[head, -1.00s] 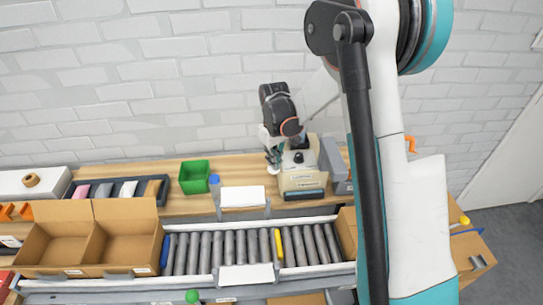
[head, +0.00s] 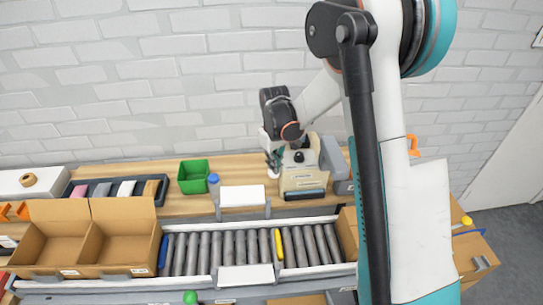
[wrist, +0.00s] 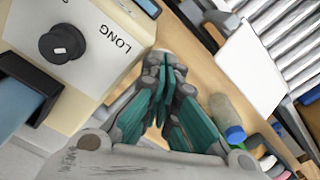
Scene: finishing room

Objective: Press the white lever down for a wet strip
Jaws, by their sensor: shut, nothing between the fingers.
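The beige dispenser (head: 303,180) with a black knob stands at the back of the bench. In the wrist view its beige body (wrist: 112,28) fills the upper left, with the word LONG beside the black knob (wrist: 62,43). My gripper (head: 272,166) is at the dispenser's left side, pointing down, small and partly hidden by the wrist. In the wrist view my gripper (wrist: 166,62) has its teal-padded fingers together and empty, tips beside the dispenser's edge. A small pale rounded part shows at the fingertips; I cannot tell whether it is the white lever or whether they touch.
A blue-capped bottle (head: 214,186) and a green bin (head: 194,177) stand left of the dispenser. A white card (head: 242,196) is in front, before the roller conveyor (head: 235,250). An open cardboard box (head: 88,240) is at left. A grey thing (head: 341,180) stands close on the right.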

